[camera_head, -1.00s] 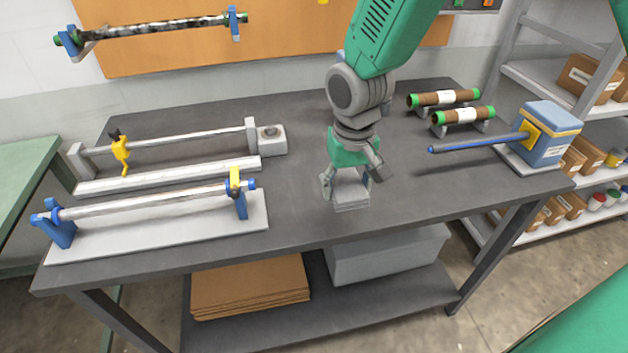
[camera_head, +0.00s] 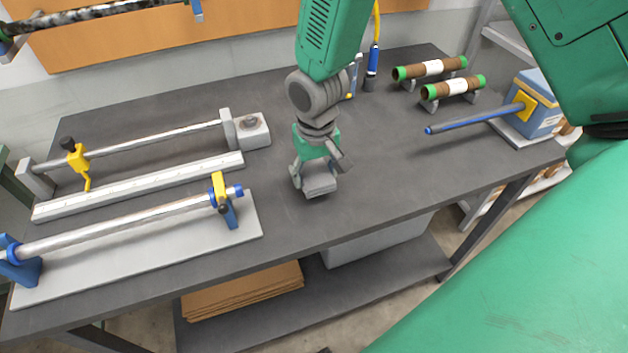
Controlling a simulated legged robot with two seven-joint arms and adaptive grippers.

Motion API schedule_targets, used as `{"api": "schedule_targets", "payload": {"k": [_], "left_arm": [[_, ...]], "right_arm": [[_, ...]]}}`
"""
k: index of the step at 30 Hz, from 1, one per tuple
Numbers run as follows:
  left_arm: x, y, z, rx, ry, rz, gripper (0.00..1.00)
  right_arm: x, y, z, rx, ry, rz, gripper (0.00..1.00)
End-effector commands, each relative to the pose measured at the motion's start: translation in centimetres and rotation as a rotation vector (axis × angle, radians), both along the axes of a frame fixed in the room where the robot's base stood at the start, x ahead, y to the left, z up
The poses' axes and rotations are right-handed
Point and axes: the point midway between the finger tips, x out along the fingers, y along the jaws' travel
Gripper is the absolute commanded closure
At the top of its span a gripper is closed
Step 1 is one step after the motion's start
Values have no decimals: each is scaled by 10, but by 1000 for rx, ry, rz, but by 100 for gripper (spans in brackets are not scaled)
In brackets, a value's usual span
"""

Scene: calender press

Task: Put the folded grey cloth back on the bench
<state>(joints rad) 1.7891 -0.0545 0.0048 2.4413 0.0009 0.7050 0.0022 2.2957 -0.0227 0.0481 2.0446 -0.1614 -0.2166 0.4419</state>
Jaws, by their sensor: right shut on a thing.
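My right gripper (camera_head: 316,182) is over the middle of the dark bench (camera_head: 370,200), with its fingers pointing down. It is shut on the folded grey cloth (camera_head: 321,187), a small flat pad between its fingertips. The cloth is low over the bench top, right of the metal roller stands. I cannot tell whether it touches the surface. My left gripper is not in view.
Roller stands (camera_head: 130,238) fill the bench's left part. Two green-ended rolls (camera_head: 453,87) lie at the back right. A blue box with a blue rod (camera_head: 475,117) stands at the right end. The bench around the gripper is clear.

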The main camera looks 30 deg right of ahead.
Motion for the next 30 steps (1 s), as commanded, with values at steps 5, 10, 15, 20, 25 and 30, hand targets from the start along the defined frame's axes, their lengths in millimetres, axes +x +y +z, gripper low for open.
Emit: {"api": "schedule_targets", "payload": {"k": [5,10,15,20,25,30], "left_arm": [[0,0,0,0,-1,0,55],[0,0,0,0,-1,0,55],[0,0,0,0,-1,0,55],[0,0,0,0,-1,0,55],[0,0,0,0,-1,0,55],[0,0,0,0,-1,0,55]], "right_arm": [[-1,0,-25,-1,1,0,77],[-1,0,-28,0,-1,1,77],[-1,0,-29,0,0,1,77],[-1,0,-31,0,0,0,25],[-1,0,-30,0,0,1,25],[-1,0,-24,1,-2,0,25]]}}
